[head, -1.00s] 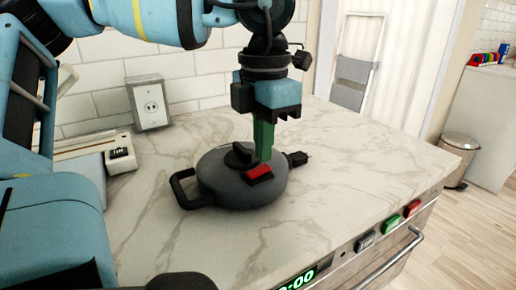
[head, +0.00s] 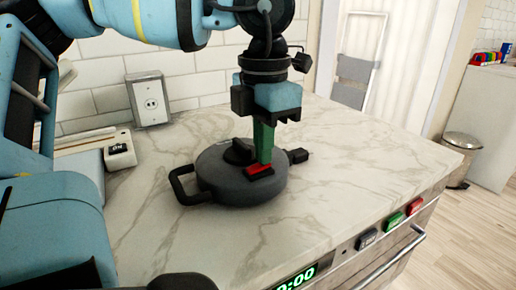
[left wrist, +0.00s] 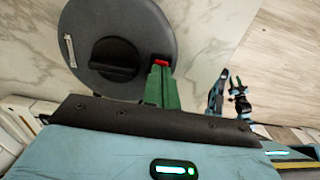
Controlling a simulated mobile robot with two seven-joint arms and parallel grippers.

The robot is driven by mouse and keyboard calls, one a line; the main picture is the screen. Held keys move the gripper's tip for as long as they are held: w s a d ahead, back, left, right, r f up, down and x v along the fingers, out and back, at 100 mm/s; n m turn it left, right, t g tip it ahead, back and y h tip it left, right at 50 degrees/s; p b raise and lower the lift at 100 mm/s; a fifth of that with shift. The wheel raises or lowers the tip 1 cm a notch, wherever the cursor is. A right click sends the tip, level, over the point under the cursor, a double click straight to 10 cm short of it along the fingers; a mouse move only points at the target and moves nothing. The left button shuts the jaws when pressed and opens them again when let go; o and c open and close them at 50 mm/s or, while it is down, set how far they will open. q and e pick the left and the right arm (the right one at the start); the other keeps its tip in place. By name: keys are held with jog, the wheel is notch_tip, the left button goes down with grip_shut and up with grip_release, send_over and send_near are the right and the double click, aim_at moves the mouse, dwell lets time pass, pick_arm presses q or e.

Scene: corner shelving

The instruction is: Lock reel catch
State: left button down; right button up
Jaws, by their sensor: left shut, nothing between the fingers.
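The cable reel (head: 225,180) is a round dark grey body lying flat on the counter, with a black loop handle on its left and a black plug on its right. A black knob (head: 238,152) is on its top, and it also shows in the left wrist view (left wrist: 113,60). The red catch (head: 259,171) is at the reel's front right edge. My left gripper (head: 263,164) is shut and empty, its green fingers pointing down with the tips at the red catch. In the left wrist view the fingertips partly hide the catch (left wrist: 161,62).
A wall outlet (head: 148,101) stands behind the reel. A white device with a switch (head: 119,151) is at the left. Grey, green and red buttons (head: 392,222) line the counter's front. The marble counter right of the reel is clear.

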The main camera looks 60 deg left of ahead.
pick_arm(q)
jog(key=shift+f, duration=0.35)
jog(key=shift+r, duration=0.15)
jog(key=shift+r+p, duration=2.45)
jog(key=shift+r, duration=1)
jog(key=shift+d+f, duration=0.1)
